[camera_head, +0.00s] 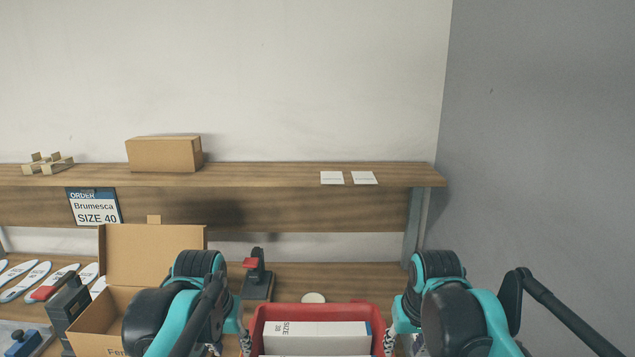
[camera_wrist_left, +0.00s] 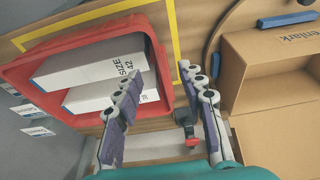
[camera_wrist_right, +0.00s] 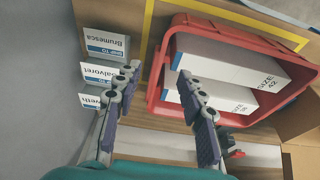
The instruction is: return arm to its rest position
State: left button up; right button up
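My left gripper (camera_wrist_left: 158,88) is open and empty in the left wrist view, its fingers spread above the table between the red bin and an open cardboard box. My right gripper (camera_wrist_right: 157,85) is open and empty in the right wrist view, its fingers spread near the left side of the red bin. In the head view both arms reach forward at the bottom, one on each side of the red bin (camera_head: 257,318). The gripper fingertips are mostly hidden there by my arm links.
The red bin holds white boxes (camera_head: 318,330), labelled SIZE. An open cardboard box (camera_head: 150,255) stands left of it. Labelled boxes (camera_wrist_right: 105,72) stand left of the bin in the right wrist view. A black stand (camera_head: 258,278) is behind. A shelf (camera_head: 270,174) spans the back.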

pick_arm(q)
jog(key=s+f+t, duration=0.4)
jog(key=s+f, duration=0.6)
jog(key=s, duration=0.3)
jog(key=shift+s, duration=0.3)
pick_arm(e)
jog(key=s+f+t, duration=0.4)
jog(key=s+f, duration=0.6)
jog(key=s, duration=0.3)
jog(key=shift+s, duration=0.3)
